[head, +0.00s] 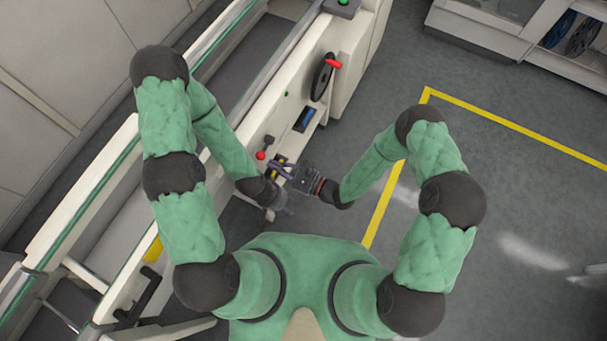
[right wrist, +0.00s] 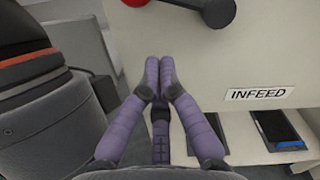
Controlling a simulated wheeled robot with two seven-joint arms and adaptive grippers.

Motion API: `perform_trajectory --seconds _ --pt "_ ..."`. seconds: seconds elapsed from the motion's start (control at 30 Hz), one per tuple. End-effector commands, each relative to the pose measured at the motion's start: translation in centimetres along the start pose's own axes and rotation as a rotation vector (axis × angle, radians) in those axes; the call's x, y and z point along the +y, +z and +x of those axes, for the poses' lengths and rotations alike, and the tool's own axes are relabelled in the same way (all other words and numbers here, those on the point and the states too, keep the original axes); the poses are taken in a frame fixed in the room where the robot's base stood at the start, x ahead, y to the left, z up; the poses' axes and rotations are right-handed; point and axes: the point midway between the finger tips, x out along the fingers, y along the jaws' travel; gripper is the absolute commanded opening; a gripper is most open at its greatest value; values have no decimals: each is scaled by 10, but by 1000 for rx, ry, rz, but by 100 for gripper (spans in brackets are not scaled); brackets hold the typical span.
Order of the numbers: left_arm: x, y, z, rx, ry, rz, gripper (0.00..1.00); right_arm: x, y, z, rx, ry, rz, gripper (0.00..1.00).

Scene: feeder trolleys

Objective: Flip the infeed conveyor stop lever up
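The infeed stop lever has a red ball knob (head: 260,155) at the end of a dark arm, on the pale machine side. In the right wrist view its dark pivot (right wrist: 218,10) and part of the red ball (right wrist: 136,2) show at the top edge, left of and above the INFEED label (right wrist: 257,93). My right gripper (head: 273,165) is just to the lower right of the knob. In the right wrist view its purple fingers (right wrist: 160,65) are together, with nothing between them, below the lever. My left gripper (head: 288,211) is lower, beside the machine; its fingers are too small to read.
A black handwheel (head: 321,78) with a red handle (head: 333,64) is farther up the machine side. A blue-screened panel (head: 304,119) sits between. The machine's pale rails run along the left. Open grey floor with a yellow line (head: 384,205) is on the right.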

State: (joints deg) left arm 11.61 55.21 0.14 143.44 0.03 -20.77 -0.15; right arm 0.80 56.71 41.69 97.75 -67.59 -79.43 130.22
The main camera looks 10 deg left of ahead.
Motion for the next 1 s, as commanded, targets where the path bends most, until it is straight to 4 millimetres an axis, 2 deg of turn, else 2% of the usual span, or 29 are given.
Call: perform_trajectory --seconds 0.03,0.2,0.6,0.8,1.0 --pt "-4 0 11 0 0 0 40 10 -11 -2 1 0 3 0" --pt "0 0 -1 1 0 0 40 4 -4 -30 4 -4 3 0" --pt "2 0 -6 0 0 0 40 5 -4 -85 3 -3 1 0" --pt "3 0 -7 0 0 0 40 6 -4 -98 1 -1 0 0" --pt "3 0 -7 0 0 0 40 7 -4 -101 1 0 0 0"
